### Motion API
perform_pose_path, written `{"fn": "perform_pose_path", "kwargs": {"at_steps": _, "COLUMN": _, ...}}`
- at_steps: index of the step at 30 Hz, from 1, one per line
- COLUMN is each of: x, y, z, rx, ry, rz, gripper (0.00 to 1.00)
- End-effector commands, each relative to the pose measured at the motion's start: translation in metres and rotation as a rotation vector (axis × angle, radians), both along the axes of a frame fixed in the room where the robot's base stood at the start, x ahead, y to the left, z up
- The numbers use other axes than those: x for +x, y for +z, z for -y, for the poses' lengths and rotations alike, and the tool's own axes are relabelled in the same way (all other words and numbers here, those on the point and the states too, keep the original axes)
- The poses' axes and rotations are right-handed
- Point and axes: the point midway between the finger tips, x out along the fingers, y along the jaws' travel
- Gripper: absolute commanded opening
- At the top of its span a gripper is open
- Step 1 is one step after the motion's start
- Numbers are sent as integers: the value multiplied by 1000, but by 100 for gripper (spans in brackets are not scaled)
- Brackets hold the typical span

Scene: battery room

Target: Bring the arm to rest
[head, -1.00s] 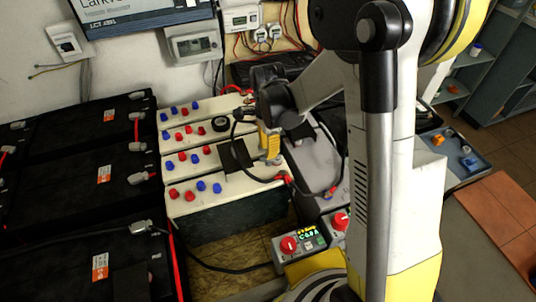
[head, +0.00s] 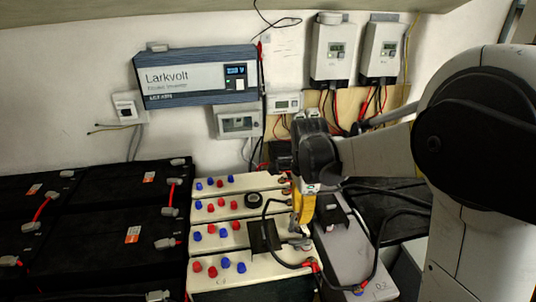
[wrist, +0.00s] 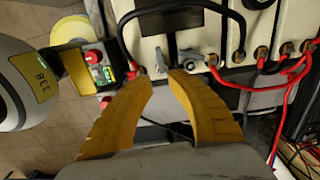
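My arm stretches across the right of the head view and bends down to my gripper (head: 302,222). The gripper points down over the right end of the cream batteries (head: 215,263). A grey clamp (wrist: 192,59) lies just beyond the right fingertip. I cannot tell whether the finger touches it. A black flat piece (head: 264,237) lies on the batteries left of the gripper.
Black batteries (head: 115,240) fill the left. A grey battery (head: 350,255) stands right of the cream ones. Black cables (head: 375,250) loop close around the gripper. An inverter (head: 195,76) and two charge controllers (head: 333,50) hang on the wall. A small control box (wrist: 97,67) shows in the wrist view.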

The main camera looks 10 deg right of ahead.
Motion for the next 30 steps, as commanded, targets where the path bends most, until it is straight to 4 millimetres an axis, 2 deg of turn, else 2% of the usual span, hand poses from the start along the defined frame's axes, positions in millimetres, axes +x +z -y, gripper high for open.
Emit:
{"fn": "perform_pose_path", "kwargs": {"at_steps": 4, "x": -7, "y": 10, "z": 0, "rx": -1, "ry": 60, "rz": 24, "gripper": 20}}
{"fn": "perform_pose_path", "kwargs": {"at_steps": 7, "x": -22, "y": 29, "z": -1, "rx": -9, "ry": 192, "rz": 78, "gripper": 20}}
{"fn": "perform_pose_path", "kwargs": {"at_steps": 12, "x": -62, "y": 67, "z": -4, "rx": -61, "ry": 536, "rz": 212, "gripper": 20}}
{"fn": "perform_pose_path", "kwargs": {"at_steps": 16, "x": -94, "y": 85, "z": -5, "rx": -137, "ry": 809, "rz": 310, "gripper": 20}}
{"fn": "perform_pose_path", "kwargs": {"at_steps": 21, "x": -133, "y": 96, "z": -7, "rx": -276, "ry": 1146, "rz": 414, "gripper": 20}}
{"fn": "perform_pose_path", "kwargs": {"at_steps": 24, "x": -150, "y": 96, "z": -7, "rx": -360, "ry": 1303, "rz": 453, "gripper": 20}}
{"fn": "perform_pose_path", "kwargs": {"at_steps": 30, "x": -166, "y": 93, "z": -8, "rx": -466, "ry": 1476, "rz": 487, "gripper": 20}}
